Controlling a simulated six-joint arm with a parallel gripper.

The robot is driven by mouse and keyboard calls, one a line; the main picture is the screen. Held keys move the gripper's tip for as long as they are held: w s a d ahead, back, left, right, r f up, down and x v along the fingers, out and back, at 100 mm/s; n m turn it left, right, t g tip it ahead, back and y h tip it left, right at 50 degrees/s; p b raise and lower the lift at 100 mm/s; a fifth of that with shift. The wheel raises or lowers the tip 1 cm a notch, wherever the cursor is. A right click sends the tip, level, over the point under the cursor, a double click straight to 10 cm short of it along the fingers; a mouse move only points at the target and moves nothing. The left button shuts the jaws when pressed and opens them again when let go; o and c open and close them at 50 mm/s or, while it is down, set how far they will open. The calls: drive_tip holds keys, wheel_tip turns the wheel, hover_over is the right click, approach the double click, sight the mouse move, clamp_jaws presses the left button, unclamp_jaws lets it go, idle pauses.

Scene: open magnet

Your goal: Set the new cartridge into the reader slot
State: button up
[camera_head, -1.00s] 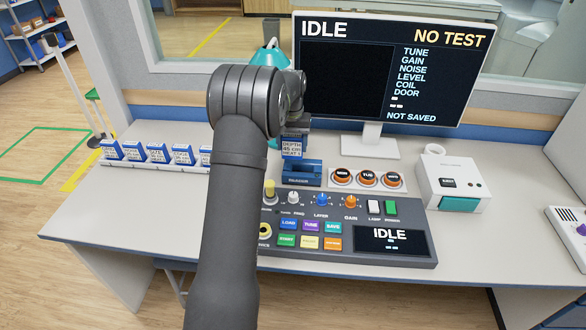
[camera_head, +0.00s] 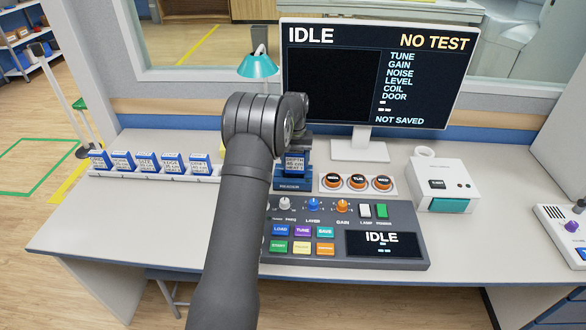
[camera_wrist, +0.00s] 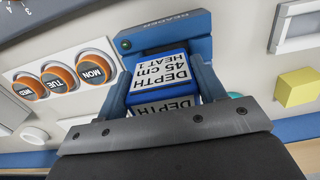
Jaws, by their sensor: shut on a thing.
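The new cartridge is blue with a white label reading DEPTH 45 cm HEAT 1. It shows in the head view (camera_head: 295,164) and in the wrist view (camera_wrist: 160,72). My gripper (camera_wrist: 162,80) is shut on it, with one finger along each side. The blue reader (camera_head: 291,184) stands at the back of the console, its name edge (camera_wrist: 168,24) at the top of the wrist view. The cartridge is upright at the reader's slot, its lower part hidden by the reader's front. I cannot tell how deep it sits.
A rack (camera_head: 150,174) with several blue cartridges stands left of my arm. Three orange-ringed round pieces lie on a white holder (camera_head: 358,191) right of the reader. The console (camera_head: 335,213) lies in front, the monitor (camera_head: 440,110) behind. A white box (camera_head: 446,176) stands at right.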

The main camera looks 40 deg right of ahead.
sight(293, 168)
drive_tip(key=shift+w+a+f, duration=0.1)
drive_tip(key=shift+w+f, duration=0.3)
drive_tip(key=shift+w, duration=0.05)
drive_tip(key=shift+f, duration=1.8)
drive_tip(key=shift+f, duration=0.1)
drive_tip(key=shift+f, duration=0.1)
drive_tip(key=o, duration=1)
wheel_tip(293, 168, up, 12)
drive_tip(key=shift+r, duration=0.2)
